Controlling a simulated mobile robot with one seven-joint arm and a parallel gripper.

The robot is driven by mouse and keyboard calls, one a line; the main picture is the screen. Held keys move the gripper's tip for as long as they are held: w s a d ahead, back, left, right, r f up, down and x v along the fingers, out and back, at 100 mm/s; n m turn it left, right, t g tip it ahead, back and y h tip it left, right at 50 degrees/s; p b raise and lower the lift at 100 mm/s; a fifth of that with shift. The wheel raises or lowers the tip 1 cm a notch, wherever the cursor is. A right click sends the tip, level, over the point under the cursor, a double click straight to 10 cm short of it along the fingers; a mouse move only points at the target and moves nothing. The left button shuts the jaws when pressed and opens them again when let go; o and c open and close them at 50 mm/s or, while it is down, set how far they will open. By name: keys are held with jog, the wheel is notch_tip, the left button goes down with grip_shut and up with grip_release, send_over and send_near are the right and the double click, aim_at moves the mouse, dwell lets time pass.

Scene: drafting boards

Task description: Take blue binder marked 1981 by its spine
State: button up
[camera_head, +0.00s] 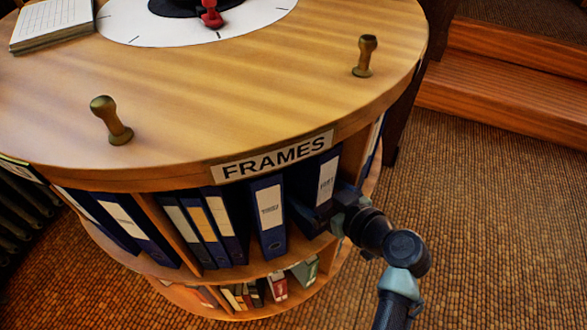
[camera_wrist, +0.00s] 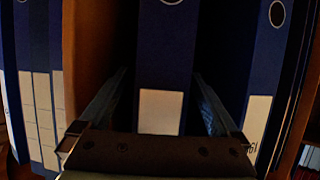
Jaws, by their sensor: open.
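A blue binder (camera_head: 323,165) stands upright in the upper shelf, right of another blue binder (camera_head: 268,215); both have white spine labels too small to read surely. My gripper (camera_head: 338,212) is at the lower spine of the right-hand one. In the wrist view, a blue spine with a pale label (camera_wrist: 162,112) lies between the two open fingers of my gripper (camera_wrist: 160,85), with dark gaps either side. No finger visibly touches it. The label's lower part is hidden by the gripper body. The 1981 mark cannot be confirmed.
A round wooden table (camera_head: 250,100) with a FRAMES sign (camera_head: 272,157) overhangs the shelves. A wooden divider (camera_wrist: 90,50) is close to one finger; a neighbouring blue binder is beyond the other. Steps (camera_head: 500,65) rise at upper right; brown floor (camera_head: 490,200) is clear.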

jog(key=shift+x, duration=1.45)
jog(key=shift+f, duration=0.1)
grip_shut()
